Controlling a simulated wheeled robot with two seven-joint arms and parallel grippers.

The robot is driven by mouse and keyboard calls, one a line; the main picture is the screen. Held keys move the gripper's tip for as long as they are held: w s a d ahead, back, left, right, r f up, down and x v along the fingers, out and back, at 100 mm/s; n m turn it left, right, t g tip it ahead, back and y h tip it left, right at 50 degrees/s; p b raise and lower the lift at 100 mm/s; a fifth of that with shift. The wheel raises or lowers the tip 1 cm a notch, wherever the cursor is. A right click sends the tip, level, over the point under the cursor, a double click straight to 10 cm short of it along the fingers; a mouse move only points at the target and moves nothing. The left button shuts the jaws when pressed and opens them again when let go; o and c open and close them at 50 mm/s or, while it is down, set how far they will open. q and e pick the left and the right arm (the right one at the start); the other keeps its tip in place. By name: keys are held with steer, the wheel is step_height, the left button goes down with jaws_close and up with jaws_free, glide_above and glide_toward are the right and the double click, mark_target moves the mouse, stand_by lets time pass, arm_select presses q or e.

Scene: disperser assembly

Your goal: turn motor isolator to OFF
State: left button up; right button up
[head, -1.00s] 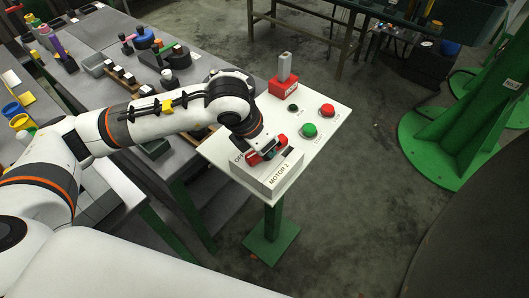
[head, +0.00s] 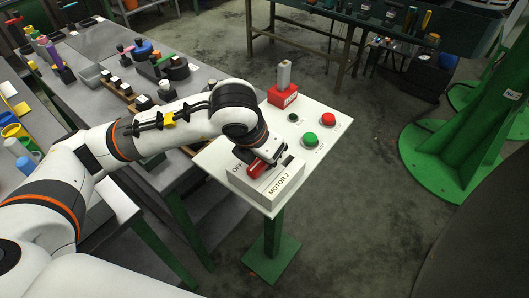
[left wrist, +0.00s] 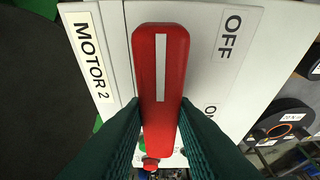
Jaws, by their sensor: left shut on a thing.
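The motor isolator is a light grey box (head: 262,193) labelled MOTOR 2 at the near edge of a white panel. Its red handle (head: 257,169) shows beside the OFF label (head: 238,165), partly covered by my gripper. In the left wrist view, the red handle (left wrist: 161,60) with a white stripe runs upright. My right gripper is not in view.
The white panel (head: 225,143) carries a green button (head: 310,138), a red button (head: 328,119), a small dark button (head: 293,117) and a red block (head: 283,95) with a grey lever. Cluttered grey tables stand at left. A green column (head: 470,130) stands at right.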

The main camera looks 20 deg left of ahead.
arm_select(q)
steer(key=o, duration=1)
steer(key=shift+r, duration=0.1)
steer(key=b+v, duration=0.1)
steer(key=v, duration=1.1)
steer(key=shift+b, duration=0.3)
